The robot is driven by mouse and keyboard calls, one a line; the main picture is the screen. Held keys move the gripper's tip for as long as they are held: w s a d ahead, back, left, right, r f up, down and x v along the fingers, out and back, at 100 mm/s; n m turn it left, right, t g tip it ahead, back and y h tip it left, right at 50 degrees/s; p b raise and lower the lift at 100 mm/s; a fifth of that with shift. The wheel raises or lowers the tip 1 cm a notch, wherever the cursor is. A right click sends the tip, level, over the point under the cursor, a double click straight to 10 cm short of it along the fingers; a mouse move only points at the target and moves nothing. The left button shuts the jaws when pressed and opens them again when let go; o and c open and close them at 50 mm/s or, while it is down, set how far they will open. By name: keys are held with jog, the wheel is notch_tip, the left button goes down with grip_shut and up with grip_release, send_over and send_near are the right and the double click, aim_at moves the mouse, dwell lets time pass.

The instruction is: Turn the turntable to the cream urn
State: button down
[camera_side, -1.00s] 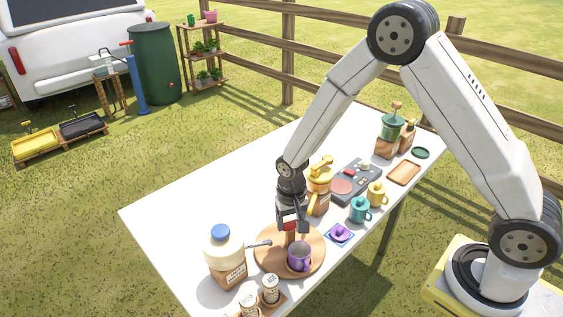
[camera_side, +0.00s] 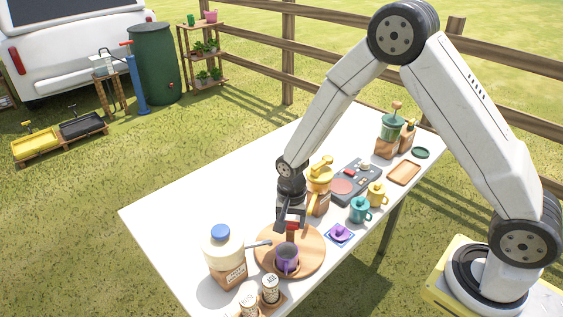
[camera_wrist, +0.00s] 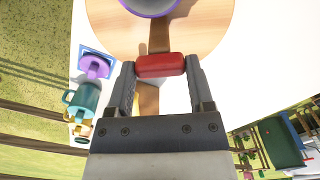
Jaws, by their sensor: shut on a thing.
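The round wooden turntable (camera_side: 312,256) lies near the front end of the white table, with a purple mug (camera_side: 287,258) standing on it. My gripper (camera_side: 291,224) is over the turntable's far side. In the wrist view my gripper (camera_wrist: 160,75) is shut on a red handle (camera_wrist: 160,64), which sits on a wooden bar at the turntable's rim. The cream urn (camera_side: 222,248), with a blue lid and a wooden base, stands at the left of the turntable. Its grey spout points towards the turntable.
Two cans (camera_side: 270,288) stand close in front of the turntable. A purple item on a blue coaster (camera_side: 339,234) lies to its right. A yellow urn (camera_side: 319,183) stands just behind my gripper. Teal and yellow mugs (camera_side: 360,210) stand further right. The table's left rear is clear.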

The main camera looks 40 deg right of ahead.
jog(key=shift+m, duration=3.8)
grip_release()
jog(key=shift+r, duration=3.95)
